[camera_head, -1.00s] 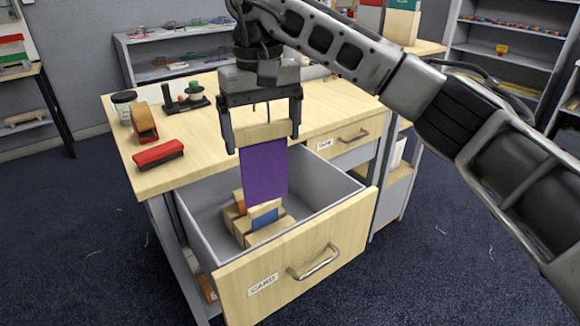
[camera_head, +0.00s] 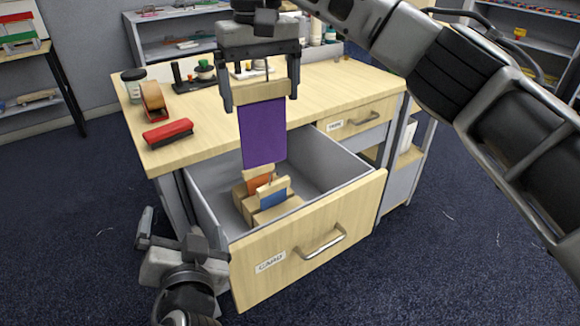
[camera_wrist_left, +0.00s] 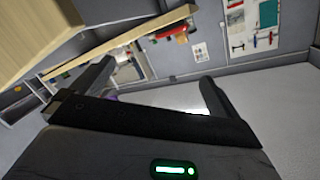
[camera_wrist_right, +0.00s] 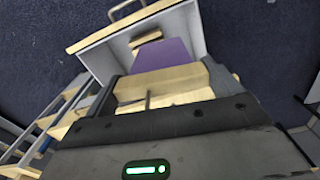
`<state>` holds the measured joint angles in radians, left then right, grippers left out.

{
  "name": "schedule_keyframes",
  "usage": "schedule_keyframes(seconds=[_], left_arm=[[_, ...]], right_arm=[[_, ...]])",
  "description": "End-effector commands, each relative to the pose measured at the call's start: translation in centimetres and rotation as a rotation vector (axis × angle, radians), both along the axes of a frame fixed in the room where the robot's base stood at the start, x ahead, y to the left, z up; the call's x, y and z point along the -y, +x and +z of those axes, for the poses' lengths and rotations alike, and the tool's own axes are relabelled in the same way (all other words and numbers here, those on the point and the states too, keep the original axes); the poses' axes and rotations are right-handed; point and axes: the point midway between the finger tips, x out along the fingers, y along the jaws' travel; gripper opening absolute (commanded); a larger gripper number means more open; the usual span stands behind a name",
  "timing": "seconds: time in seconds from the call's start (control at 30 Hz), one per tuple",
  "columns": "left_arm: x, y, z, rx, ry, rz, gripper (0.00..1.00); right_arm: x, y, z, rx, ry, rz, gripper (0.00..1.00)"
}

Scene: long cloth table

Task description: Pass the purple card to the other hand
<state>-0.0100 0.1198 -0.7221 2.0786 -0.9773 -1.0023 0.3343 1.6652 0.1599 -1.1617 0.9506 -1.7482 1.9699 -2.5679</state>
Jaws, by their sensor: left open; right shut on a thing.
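The purple card (camera_head: 263,133) hangs upright from a wooden strip (camera_head: 262,91) along its top edge, above the open drawer (camera_head: 330,167). My right gripper (camera_head: 261,98) is shut on that strip from above. In the right wrist view the card (camera_wrist_right: 165,54) extends beyond the strip, with the drawer below. My left gripper (camera_head: 170,235) is low at the left, outside the drawer's front corner, well apart from the card. In the left wrist view its fingers (camera_wrist_left: 155,92) are spread with nothing held between them.
Wooden blocks with an orange card (camera_head: 259,183) and a blue card (camera_head: 273,198) stand in the drawer. The desk top (camera_head: 330,92) carries a red stapler (camera_head: 168,132), a tape dispenser (camera_head: 153,101) and a jar (camera_head: 133,84). The drawer handle (camera_head: 320,243) juts forward.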

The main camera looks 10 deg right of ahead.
Motion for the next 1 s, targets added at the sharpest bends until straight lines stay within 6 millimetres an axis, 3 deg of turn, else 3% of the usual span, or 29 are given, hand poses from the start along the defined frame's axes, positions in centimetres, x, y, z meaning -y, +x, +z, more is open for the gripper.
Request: schedule_keyframes(seconds=[0.03,0.2,0.3,0.4,0.5,0.67,1.0], left_arm=[[2.4,0.9,1.6,0.033,-0.059,0.022,1.00],[10.3,1.7,4.6,0.076,-0.317,0.089,1.00],[13.7,1.2,6.4,0.124,-0.429,0.118,1.00],[15.8,0.6,7.9,0.173,-0.507,0.140,1.00],[17.0,0.1,8.9,0.211,-0.556,0.152,1.00],[17.4,0.5,9.3,0.236,-0.581,0.161,1.00],[16.1,6.3,9.4,0.237,-0.579,0.163,1.00]], right_arm=[[0.0,0.0,0.0,0.000,0.000,0.000,0.67],[0.0,0.0,0.0,0.000,0.000,0.000,0.67],[0.0,0.0,0.0,0.000,0.000,0.000,0.67],[0.0,0.0,0.0,0.000,0.000,0.000,0.67],[0.0,0.0,0.0,0.000,0.000,0.000,0.67],[0.0,0.0,0.0,0.001,0.000,0.000,0.67],[0.0,0.0,0.0,0.000,0.000,0.000,0.67]])
